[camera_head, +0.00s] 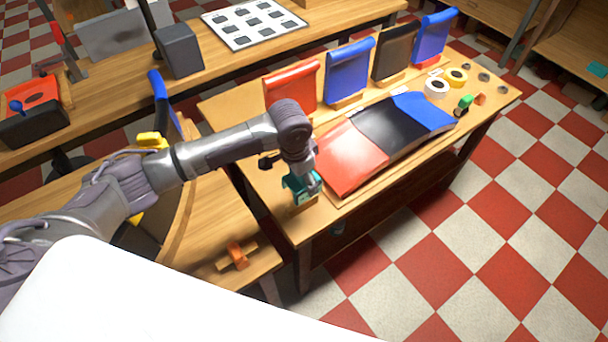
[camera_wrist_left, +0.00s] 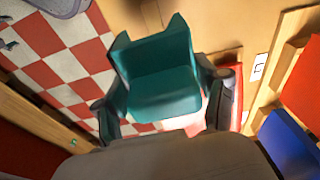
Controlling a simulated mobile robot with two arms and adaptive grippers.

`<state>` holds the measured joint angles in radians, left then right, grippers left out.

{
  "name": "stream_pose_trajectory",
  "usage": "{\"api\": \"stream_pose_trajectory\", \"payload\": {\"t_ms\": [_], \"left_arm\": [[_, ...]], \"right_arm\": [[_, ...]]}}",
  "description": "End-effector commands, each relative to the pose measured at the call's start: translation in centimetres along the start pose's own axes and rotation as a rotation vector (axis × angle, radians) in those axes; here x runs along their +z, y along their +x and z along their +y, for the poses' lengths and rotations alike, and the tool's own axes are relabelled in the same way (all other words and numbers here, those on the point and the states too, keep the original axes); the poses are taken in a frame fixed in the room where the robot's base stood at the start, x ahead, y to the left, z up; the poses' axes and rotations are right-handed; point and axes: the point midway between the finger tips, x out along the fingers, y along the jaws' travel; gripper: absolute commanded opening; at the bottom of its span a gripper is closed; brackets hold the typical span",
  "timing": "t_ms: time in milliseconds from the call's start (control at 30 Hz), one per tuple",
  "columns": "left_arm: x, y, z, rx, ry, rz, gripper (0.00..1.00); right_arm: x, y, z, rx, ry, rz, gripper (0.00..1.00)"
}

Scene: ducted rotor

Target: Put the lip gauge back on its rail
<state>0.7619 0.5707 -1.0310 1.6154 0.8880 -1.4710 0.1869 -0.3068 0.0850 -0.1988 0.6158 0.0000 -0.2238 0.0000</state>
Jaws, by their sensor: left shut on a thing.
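A teal block with a notched top, which I take to be the lip gauge (camera_head: 297,186), is at the near left corner of the middle table. My left gripper (camera_head: 311,181) reaches down over that corner and is shut on it. In the left wrist view the teal gauge (camera_wrist_left: 162,80) sits between the two dark fingers of the gripper (camera_wrist_left: 165,112). I cannot tell whether the gauge touches the table. I cannot single out its rail for sure. My right gripper is not in view.
A curved red, black and blue panel (camera_head: 352,154) lies on the table just right of my gripper. Upright panels, including a red one (camera_head: 291,84), stand behind it. Tape rolls (camera_head: 437,87) lie at the far right. An orange piece (camera_head: 238,255) is on the lower left bench.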

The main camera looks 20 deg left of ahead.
Motion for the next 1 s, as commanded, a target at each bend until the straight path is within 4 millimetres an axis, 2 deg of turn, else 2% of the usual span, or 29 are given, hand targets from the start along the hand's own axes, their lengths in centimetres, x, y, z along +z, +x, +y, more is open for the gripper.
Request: {"api": "stream_pose_trajectory", "payload": {"t_ms": [233,567,1000], "left_arm": [[-0.1,0.1,0.0,-0.001,0.008,0.002,0.32],[0.0,-0.2,0.1,0.002,0.006,0.0,0.32],[0.6,3.7,0.0,0.001,0.005,0.0,0.32]], "right_arm": [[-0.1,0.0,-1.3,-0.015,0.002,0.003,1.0],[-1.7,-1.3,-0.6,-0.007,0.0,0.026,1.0],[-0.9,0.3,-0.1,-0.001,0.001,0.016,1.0]]}}
